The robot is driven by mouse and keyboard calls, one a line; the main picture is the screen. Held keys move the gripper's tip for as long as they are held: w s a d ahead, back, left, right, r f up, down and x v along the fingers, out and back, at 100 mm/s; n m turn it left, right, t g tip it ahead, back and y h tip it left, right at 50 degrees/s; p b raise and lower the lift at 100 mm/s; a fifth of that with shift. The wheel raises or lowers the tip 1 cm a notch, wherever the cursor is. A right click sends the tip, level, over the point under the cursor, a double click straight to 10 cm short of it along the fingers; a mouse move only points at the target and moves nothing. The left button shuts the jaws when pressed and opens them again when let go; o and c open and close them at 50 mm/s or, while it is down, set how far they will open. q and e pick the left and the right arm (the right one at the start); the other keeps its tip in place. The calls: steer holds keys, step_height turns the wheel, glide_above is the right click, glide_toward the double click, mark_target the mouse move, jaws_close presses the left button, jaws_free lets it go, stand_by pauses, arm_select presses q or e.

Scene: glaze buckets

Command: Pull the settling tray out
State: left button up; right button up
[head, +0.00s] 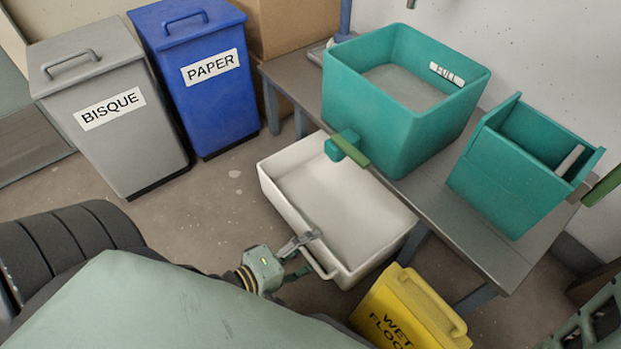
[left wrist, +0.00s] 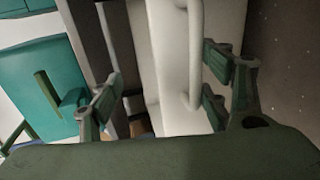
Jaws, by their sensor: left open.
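The settling tray (head: 275,200) is a white, shallow rectangular tray beside the bench, below the green tap (head: 345,149) of the large teal tank. Its bar handle (head: 318,258) is on the near side. In the left wrist view the handle (left wrist: 195,50) runs upright in front of the tray's pale wall (left wrist: 170,95). My left gripper (head: 297,256) is at the handle. Its fingers are spread apart (left wrist: 160,90), with the handle between them, nearer the right-hand fingers. I cannot tell whether any finger touches it. My right gripper is not in view.
The large teal tank (head: 385,125) and a smaller teal bucket (head: 505,180) stand on the grey bench (head: 440,215). A yellow wet-floor sign (head: 405,315) stands close right of the tray. The grey BISQUE bin (head: 115,140) and blue PAPER bin (head: 205,95) stand back left. Floor left of the tray is clear.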

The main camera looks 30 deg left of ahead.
arm_select(q)
steer(key=o, duration=0.4)
steer(key=shift+t, duration=0.5)
steer(key=r, duration=0.4)
steer(key=w+r, duration=0.1)
steer(key=r, duration=0.1)
steer(key=shift+r, duration=0.1)
steer(key=shift+s+r, duration=0.1)
steer(key=shift+r, duration=0.1)
steer(key=c, duration=0.7)
steer(key=shift+f, duration=0.1)
steer(key=c, duration=0.5)
steer(key=shift+f, duration=0.1)
steer(key=shift+s+d+f, duration=0.1)
